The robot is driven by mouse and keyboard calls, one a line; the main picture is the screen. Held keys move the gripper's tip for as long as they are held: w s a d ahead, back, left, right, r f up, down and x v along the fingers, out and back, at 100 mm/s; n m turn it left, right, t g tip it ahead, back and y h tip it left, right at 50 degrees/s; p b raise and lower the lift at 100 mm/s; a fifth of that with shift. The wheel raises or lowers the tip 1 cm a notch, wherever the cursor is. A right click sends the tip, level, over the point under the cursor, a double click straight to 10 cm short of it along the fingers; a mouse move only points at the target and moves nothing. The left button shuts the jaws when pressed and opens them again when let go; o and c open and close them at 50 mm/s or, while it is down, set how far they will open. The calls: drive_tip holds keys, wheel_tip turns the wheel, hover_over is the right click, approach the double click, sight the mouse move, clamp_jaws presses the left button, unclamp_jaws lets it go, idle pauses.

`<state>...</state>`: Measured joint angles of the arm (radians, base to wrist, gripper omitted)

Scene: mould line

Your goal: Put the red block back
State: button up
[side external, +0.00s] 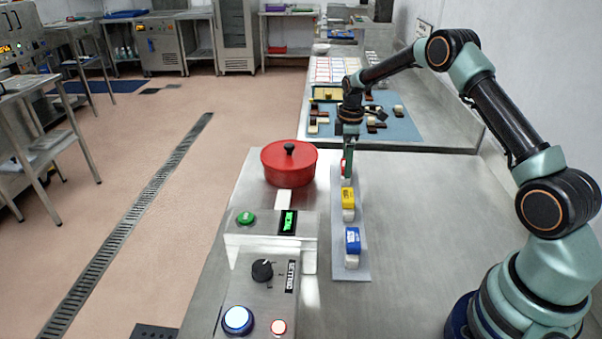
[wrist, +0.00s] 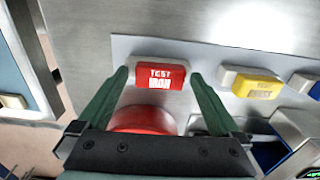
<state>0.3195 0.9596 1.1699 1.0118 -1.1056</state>
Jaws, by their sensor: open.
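The red block (wrist: 165,76), lettered "TEST IRON", is in the wrist view. In the side external view the red block (side external: 343,166) is at the far end of the strip (side external: 352,273), partly hidden by my gripper (side external: 347,160). My gripper is open, with its green fingers around the block's place; in the wrist view the fingertips (wrist: 160,74) appear on either side of it. I cannot tell whether they touch it.
A yellow block (side external: 348,196) and a blue block (side external: 353,240) lie nearer on the strip, each with a pale piece. A red lidded pot (side external: 289,167) stands close left. A control box (side external: 262,287) is in front left. A blue mat (side external: 405,126) with small blocks lies behind.

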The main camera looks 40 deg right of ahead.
drive_tip(key=s+a+r+m+t, duration=0.1)
drive_tip(key=a+r, duration=0.1)
drive_tip(key=r, duration=0.7)
drive_tip(key=s+a+r+m, duration=0.1)
drive_tip(key=s+a+r, duration=0.1)
drive_tip(key=r, duration=0.7)
drive_tip(key=s+a+r+m+t, duration=0.35)
drive_tip(key=s+a+r, duration=0.25)
drive_tip(key=s+a, duration=0.4)
drive_tip(key=s+a+f+m, duration=0.1)
drive_tip(key=s, duration=0.3)
drive_tip(key=s+a+f+m+t, duration=0.1)
drive_tip(key=s+f+m, duration=0.1)
drive_tip(key=s, duration=0.3)
drive_tip(key=shift+a, duration=0.4)
drive_tip(key=shift+s+r+m, duration=0.1)
drive_tip(key=shift+m, duration=0.15)
drive_tip(key=shift+c, duration=0.3)
